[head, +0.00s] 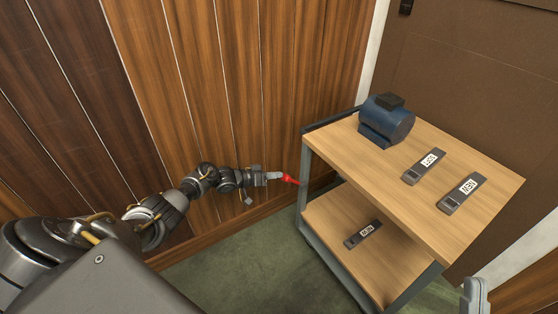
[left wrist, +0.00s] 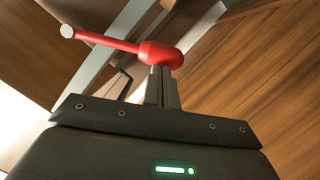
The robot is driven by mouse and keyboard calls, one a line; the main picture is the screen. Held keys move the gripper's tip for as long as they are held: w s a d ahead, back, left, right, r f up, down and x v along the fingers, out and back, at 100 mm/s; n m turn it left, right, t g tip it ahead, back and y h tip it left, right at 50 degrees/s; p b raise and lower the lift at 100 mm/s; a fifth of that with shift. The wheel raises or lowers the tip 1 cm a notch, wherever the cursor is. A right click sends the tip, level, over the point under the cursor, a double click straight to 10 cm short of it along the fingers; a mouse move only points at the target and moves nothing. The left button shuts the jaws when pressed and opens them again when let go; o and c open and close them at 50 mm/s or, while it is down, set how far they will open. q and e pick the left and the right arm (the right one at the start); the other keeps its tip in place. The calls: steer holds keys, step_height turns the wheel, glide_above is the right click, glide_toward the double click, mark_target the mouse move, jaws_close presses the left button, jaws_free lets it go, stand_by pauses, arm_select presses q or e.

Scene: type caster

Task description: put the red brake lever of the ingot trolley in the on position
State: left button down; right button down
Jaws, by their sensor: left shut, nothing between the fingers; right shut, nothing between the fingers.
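The ingot trolley (head: 440,187) stands right of centre in the head view, with two wooden shelves on a grey frame. The red brake lever (head: 291,180) is at its left side, near the left upright. In the left wrist view the lever (left wrist: 112,42) has a thick rounded red end and a thin arm reaching up-left to a pale tip. My left gripper (head: 274,176) is shut and empty, its fingertips (left wrist: 162,72) right at the lever's thick end; I cannot tell whether they touch. My right gripper (head: 475,292) is shut at the bottom right, partly cut off.
A blue motor-like block (head: 386,121) and two labelled dark bars (head: 424,166) (head: 463,191) lie on the upper shelf. Another bar (head: 363,234) lies on the lower shelf. A wood-panelled wall (head: 225,80) stands close behind my left arm. Green floor (head: 255,265) is clear left of the trolley.

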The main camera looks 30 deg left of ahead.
arm_select(q)
steer(key=shift+d, duration=0.1)
arm_select(e)
steer(key=shift+s+d+r, duration=0.1)
steer(key=shift+d, duration=0.1)
arm_select(q)
steer(key=shift+w+r, duration=0.1)
steer(key=shift+r, duration=0.05)
